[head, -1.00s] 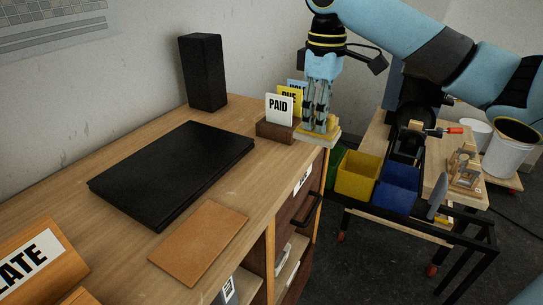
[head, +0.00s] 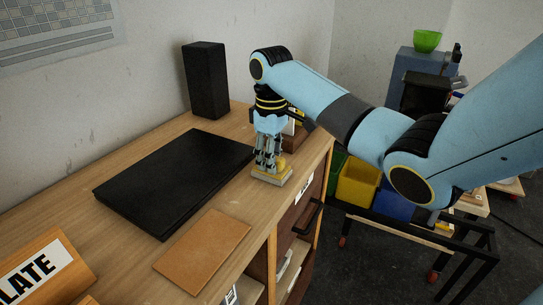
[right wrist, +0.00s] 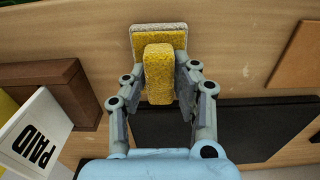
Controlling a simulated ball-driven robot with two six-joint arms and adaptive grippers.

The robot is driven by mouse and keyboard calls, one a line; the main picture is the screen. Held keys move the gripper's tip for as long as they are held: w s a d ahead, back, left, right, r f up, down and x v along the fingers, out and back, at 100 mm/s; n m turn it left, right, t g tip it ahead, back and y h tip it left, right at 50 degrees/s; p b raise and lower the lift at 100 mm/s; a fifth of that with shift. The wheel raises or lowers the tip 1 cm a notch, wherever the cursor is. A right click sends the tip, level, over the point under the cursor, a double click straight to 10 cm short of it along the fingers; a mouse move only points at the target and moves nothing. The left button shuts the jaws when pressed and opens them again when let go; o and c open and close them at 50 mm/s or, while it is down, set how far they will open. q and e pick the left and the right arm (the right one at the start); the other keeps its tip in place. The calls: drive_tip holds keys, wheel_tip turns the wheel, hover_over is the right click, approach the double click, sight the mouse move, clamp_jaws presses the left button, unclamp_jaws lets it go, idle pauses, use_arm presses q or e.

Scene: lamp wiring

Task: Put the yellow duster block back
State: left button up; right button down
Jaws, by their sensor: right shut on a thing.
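The yellow duster block (head: 273,175) has a pale layer at its base and a raised yellow grip. In the head view it is at the desk's right part, just right of the black flat slab (head: 175,180). My right gripper (head: 270,165) comes down on it from above and is shut on its grip. The right wrist view shows the duster (right wrist: 158,75) between the two fingers of my right gripper (right wrist: 160,85). I cannot tell whether its base touches the desk. My left gripper is not in view.
A brown card holder (head: 298,139) is behind my right gripper, with its PAID card (right wrist: 40,135) in the right wrist view. A black speaker (head: 205,80) stands at the back. A tan mat (head: 203,252) lies in front. The desk's right edge is close.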

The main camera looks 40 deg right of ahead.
drive_tip(key=shift+f, duration=0.15)
drive_tip(key=c, duration=1)
unclamp_jaws()
drive_tip(key=shift+c, duration=0.2)
wheel_tip(320, 180, up, 7)
drive_tip(key=shift+w+d+f+b, duration=0.1)
drive_tip(key=shift+f+b, duration=0.05)
drive_tip(key=shift+b, duration=0.4)
wheel_tip(320, 180, up, 6)
drive_tip(key=p, duration=0.5)
drive_tip(key=shift+f, duration=0.15)
